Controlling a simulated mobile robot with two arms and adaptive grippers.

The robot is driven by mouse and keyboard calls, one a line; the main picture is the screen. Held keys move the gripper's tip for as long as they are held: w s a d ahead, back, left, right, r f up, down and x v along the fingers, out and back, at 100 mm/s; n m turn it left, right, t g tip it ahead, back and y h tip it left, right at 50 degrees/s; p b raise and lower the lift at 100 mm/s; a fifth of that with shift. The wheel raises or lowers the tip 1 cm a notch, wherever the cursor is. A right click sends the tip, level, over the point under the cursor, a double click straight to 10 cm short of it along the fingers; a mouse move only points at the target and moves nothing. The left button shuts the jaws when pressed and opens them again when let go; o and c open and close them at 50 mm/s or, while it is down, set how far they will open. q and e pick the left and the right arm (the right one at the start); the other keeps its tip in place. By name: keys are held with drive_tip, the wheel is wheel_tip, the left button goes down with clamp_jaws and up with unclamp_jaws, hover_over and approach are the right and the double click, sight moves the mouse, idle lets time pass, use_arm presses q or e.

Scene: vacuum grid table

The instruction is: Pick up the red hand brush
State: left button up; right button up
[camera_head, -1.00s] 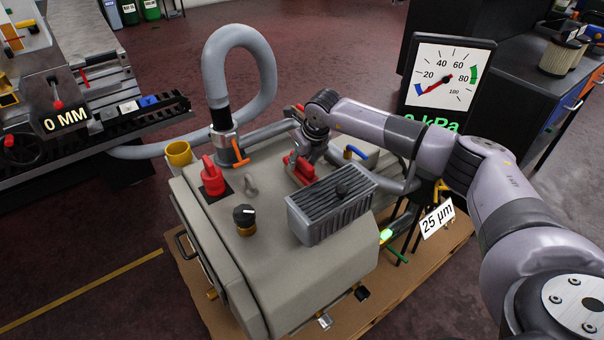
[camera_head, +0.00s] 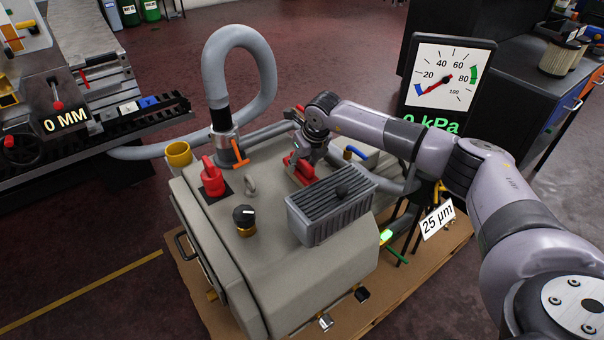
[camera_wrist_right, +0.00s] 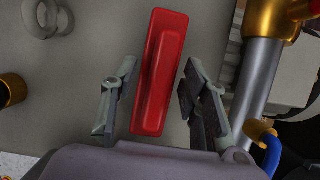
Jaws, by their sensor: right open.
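The red hand brush (camera_head: 299,169) lies on top of the grey machine housing (camera_head: 270,280), partly hidden by my right gripper (camera_head: 299,162). In the right wrist view the brush (camera_wrist_right: 160,72) is a long red block, tilted slightly. My right gripper (camera_wrist_right: 160,100) is open there, with one finger on each side of the brush's near end. Gaps show between the fingers and the brush. I cannot tell the gripper's height above the housing. My left gripper is not in view.
A grey ribbed box (camera_head: 330,205) stands close in front of the brush. A red switch (camera_head: 212,178), a black knob (camera_head: 244,215) and a grey hose (camera_head: 262,85) are to the left. A blue-handled valve (camera_head: 355,152) is to the right. A gauge (camera_head: 446,80) stands behind.

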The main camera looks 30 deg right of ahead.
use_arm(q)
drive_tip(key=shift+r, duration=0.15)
use_arm(e)
drive_tip(key=shift+c, duration=0.6)
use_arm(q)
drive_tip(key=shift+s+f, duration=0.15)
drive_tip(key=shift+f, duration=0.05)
use_arm(e)
drive_tip(key=c, duration=0.8)
drive_tip(key=shift+c, duration=0.2)
drive_tip(key=shift+r, duration=0.2)
wheel_tip(320, 180, up, 2)
drive_tip(key=shift+w+p, duration=0.1)
drive_tip(key=shift+p, duration=0.2)
clamp_jaws()
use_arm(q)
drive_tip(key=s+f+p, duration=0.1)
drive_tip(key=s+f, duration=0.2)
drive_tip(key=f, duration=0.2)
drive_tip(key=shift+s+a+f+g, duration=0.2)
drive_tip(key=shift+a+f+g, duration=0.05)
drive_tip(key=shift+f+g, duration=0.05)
use_arm(e)
wheel_tip(320, 180, up, 18)
